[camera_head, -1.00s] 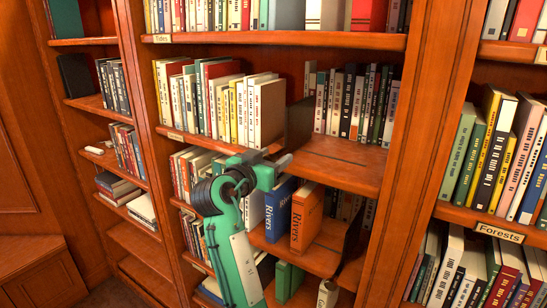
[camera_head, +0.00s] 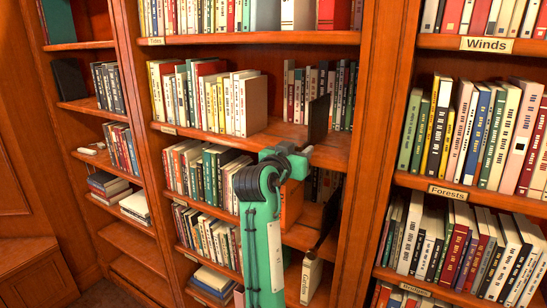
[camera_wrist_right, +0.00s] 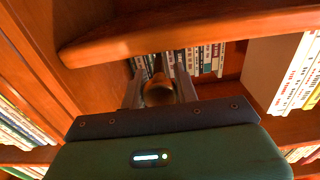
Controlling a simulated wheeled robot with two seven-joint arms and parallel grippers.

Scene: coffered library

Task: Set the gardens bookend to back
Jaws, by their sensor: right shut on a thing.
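A dark upright bookend (camera_head: 318,120) stands on the second shelf (camera_head: 338,148) of the middle bookcase, apart from the row of books to its left and in front of the books at the back. The bookend's lower part is partly hidden. My left gripper is not in view.
A cream book (camera_head: 254,105) ends the left row, with bare shelf between it and the bookend. Another dark bookend (camera_head: 329,215) stands on the shelf below. A wooden upright (camera_head: 372,130) borders the right side. In the wrist view a shelf board (camera_wrist_right: 190,30) runs close above the fingers.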

